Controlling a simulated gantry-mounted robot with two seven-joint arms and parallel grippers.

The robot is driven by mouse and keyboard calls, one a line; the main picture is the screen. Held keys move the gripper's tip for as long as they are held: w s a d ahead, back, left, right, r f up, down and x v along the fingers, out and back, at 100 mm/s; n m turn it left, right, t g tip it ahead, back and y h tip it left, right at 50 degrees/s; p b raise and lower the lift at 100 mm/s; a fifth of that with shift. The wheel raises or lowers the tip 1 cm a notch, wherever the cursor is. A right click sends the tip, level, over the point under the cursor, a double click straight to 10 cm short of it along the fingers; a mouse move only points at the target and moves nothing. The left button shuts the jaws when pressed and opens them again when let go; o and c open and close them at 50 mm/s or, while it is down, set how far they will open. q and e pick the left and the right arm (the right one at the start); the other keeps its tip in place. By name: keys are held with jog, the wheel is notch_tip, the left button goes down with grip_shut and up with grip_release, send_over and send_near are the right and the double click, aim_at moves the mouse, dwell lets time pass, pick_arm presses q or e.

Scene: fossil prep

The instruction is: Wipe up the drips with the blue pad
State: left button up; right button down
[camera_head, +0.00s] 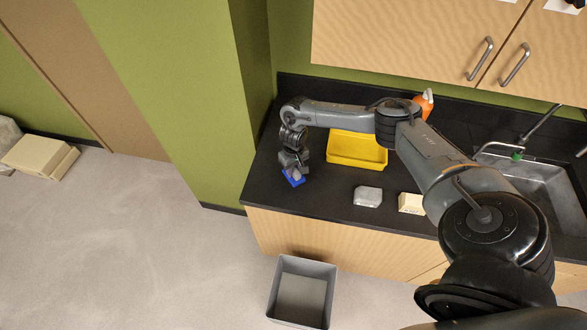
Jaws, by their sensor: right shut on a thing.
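A blue pad (293,179) is at the left end of the black counter (322,205), near its front left edge. My right gripper (293,173) is shut on the pad from above, pointing down. The pad is low at the counter top; I cannot tell whether it touches. No drips can be made out on the dark surface. My left gripper is not in the picture.
A yellow tray (356,163) stands behind and right of the pad. A grey block (367,196) and a cream block (411,203) lie near the front edge. An orange bottle (425,103) stands at the back. A sink (545,190) is at right. A grey bin (301,292) is on the floor.

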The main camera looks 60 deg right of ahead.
jog(key=shift+r+p, duration=0.45)
jog(key=shift+r, duration=1.3)
